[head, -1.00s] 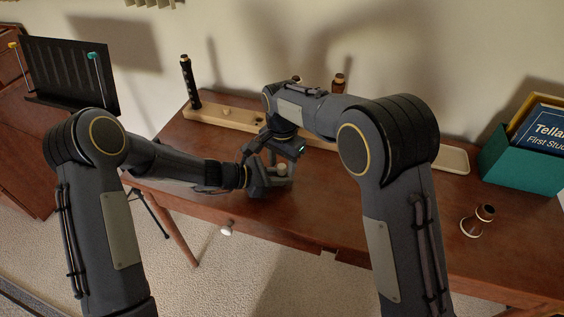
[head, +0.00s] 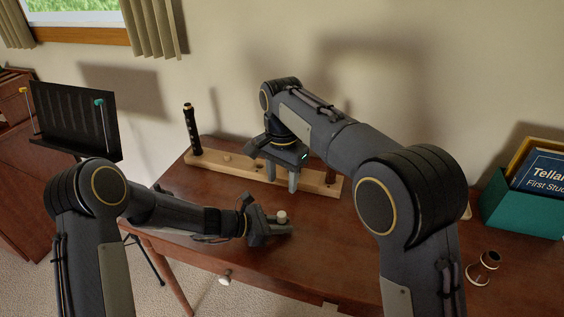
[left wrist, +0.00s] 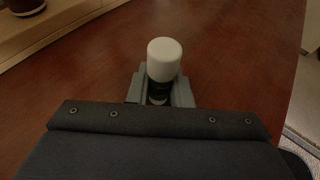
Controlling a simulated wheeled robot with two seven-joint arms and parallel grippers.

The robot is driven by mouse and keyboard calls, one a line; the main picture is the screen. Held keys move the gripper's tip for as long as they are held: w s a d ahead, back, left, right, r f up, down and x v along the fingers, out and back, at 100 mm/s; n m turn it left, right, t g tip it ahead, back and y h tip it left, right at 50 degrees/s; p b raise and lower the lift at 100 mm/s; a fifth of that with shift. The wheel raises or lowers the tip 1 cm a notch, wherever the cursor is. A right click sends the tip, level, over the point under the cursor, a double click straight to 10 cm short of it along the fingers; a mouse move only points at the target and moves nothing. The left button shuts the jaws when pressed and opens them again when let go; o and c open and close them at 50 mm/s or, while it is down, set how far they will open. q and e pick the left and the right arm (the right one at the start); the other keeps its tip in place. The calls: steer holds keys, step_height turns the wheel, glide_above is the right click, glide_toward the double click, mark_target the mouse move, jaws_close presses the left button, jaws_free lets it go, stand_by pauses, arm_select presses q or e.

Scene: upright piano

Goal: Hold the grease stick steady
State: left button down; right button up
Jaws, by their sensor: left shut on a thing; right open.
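The grease stick (head: 282,217) stands upright above the brown table top, with a white cap end on top. My left gripper (head: 278,228) is low over the table and shut on the grease stick. The left gripper's fingers (left wrist: 160,90) sit on both sides of it. My right gripper (head: 281,178) is open and empty, pointing down behind the stick, in front of the wooden rack and apart from the stick.
The long wooden rack (head: 240,168) lies along the back of the table (head: 190,187), with a black instrument joint (head: 191,130) upright at its left. A teal box of books (head: 510,212) and a flared dark piece (head: 484,266) are at right. A black music stand (head: 75,120) is at left.

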arm_select(q)
steer(key=c, duration=1.2)
jaws_free()
steer(key=shift+c, duration=0.2)
